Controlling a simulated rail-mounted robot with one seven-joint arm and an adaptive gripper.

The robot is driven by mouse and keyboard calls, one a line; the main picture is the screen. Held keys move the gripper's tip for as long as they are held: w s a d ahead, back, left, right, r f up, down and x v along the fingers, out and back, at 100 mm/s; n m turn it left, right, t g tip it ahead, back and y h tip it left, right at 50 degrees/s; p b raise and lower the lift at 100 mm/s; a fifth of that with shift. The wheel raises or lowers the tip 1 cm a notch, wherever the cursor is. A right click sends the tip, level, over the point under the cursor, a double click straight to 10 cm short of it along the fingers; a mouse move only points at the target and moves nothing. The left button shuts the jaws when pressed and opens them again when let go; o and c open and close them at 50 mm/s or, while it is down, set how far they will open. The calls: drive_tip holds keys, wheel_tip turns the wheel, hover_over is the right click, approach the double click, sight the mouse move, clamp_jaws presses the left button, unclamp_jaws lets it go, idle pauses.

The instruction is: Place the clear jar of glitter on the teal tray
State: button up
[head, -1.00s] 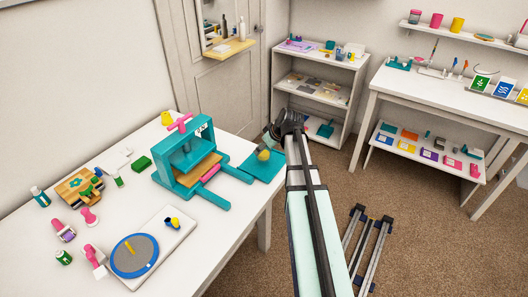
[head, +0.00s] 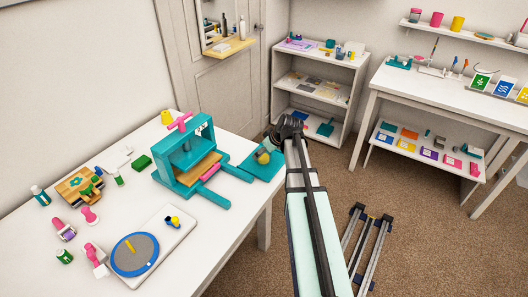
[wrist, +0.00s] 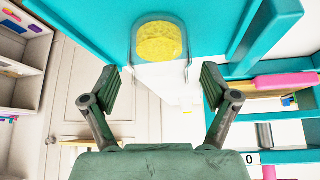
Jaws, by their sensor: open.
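The clear jar of yellow glitter (head: 263,157) is over the teal tray (head: 266,171) at the right end of the white table. In the wrist view, the jar (wrist: 160,42) shows at top centre against the tray (wrist: 95,25). My gripper (wrist: 158,84) is open, with its fingers spread to the left and right below the jar in the picture. The jar is not pinched, and I see a gap between it and the fingers. In the head view, my gripper (head: 271,138) is just behind the jar at the tray's far edge. Exact contact under the jar is hard to see.
A teal press (head: 188,165) with a pink handle stands left of the tray, its rails reaching close to it. Stamps, bottles and a blue-rimmed round plate (head: 135,254) occupy the table's left part. Shelves (head: 320,90) and another white table (head: 450,95) stand behind.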

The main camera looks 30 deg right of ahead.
drive_tip(key=b+v, duration=0.2)
drive_tip(key=v, duration=1)
drive_tip(key=shift+r, duration=0.1)
